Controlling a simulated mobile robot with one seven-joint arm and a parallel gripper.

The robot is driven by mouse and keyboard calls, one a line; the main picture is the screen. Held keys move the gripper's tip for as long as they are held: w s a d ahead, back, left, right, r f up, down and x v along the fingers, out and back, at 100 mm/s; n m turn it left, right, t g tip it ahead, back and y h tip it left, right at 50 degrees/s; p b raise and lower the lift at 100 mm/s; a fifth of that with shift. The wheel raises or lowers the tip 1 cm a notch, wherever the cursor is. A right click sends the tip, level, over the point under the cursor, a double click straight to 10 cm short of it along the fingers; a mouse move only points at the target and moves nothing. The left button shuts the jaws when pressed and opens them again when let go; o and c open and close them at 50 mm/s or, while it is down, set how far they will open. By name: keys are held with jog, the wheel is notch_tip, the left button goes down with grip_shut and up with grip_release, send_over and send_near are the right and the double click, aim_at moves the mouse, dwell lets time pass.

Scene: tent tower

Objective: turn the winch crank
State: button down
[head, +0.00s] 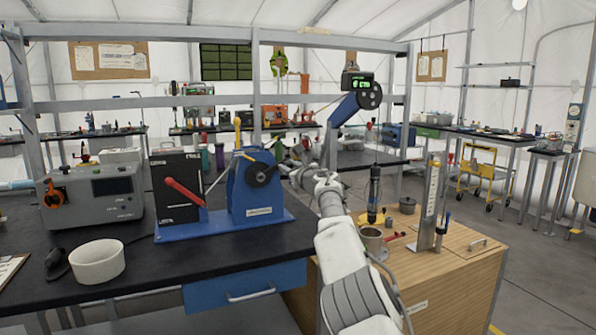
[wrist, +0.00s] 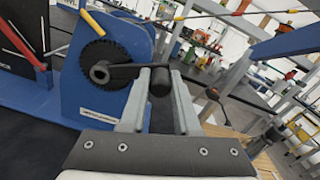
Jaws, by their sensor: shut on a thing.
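The blue winch (head: 243,190) stands on a blue base plate on the dark bench, in the left middle of the head view. In the wrist view, the winch's blue side plate (wrist: 122,40) fills the upper left. Its black crank (wrist: 112,72) reaches right from the hub, and the dark crank handle (wrist: 160,82) lies between my fingertips. My gripper (wrist: 158,95) is shut on this handle. In the head view my gripper (head: 290,168) is at the right side of the winch, small and partly hidden by my arm.
A black panel with a red lever (head: 184,192) stands left of the winch. A blue crane boom (head: 341,112) rises behind my arm. A dark cylinder (head: 373,190) hangs over a wooden cabinet (head: 450,265), near a metal cup (head: 371,239). A white bowl (head: 97,262) sits front left.

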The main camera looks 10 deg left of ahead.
jog(key=n, duration=0.1)
jog(key=r+n, duration=0.1)
jog(key=a+r, duration=0.1)
jog(key=shift+s+r+n, duration=0.1)
jog(key=shift+s+n, duration=0.25)
jog(key=shift+n, duration=0.05)
jog(key=s+a+r+n+b, duration=0.2)
jog(key=a+n, duration=0.4)
jog(key=n, duration=0.3)
jog(key=shift+s+r+n, duration=0.4)
jog(key=shift+s+r, duration=0.1)
jog(key=shift+s, duration=0.3)
jog(key=c, duration=0.6)
grip_release()
jog(key=shift+c, duration=0.2)
jog(key=shift+f, duration=0.1)
jog(key=shift+d+b, duration=0.2)
jog(key=shift+b, duration=0.1)
